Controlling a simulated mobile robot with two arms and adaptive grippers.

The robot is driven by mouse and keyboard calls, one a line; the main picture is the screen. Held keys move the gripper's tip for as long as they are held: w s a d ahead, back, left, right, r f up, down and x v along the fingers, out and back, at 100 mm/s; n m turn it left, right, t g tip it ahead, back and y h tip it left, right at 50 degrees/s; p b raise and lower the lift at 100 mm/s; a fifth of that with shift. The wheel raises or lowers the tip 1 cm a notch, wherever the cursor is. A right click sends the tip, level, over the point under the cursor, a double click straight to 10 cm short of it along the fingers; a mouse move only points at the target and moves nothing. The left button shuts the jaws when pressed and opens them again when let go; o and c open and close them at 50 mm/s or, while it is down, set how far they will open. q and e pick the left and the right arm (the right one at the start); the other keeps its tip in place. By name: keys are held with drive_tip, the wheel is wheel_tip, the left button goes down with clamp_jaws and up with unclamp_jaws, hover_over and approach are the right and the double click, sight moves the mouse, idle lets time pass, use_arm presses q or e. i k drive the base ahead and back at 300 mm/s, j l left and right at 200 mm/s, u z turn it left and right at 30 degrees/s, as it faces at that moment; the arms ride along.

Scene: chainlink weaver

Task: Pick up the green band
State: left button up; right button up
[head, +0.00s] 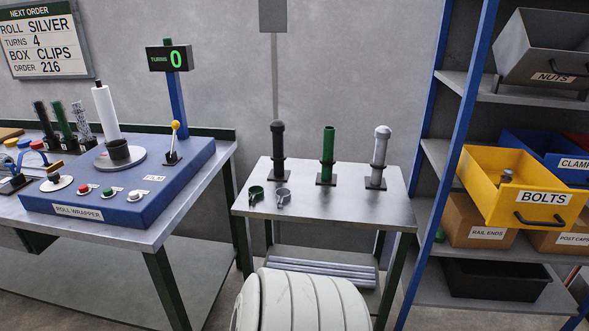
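The green band (256,193) is a small open clip-like ring lying near the front left edge of the small metal table (340,213). A grey band (283,197) of similar shape lies just to its right, a small gap apart. Neither of my grippers shows in the head view. A white rounded part of my own body fills the bottom middle, below the table's front edge. Nothing covers the green band.
Black (278,141), green (328,146) and silver (380,147) posts stand behind the bands on the small table. The blue roll wrapper (125,190) is at left. A yellow bolts bin (530,205) juts from the right shelves. The table's front right is clear.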

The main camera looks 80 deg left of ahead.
sight(255, 188)
drive_tip(key=u, duration=2.95)
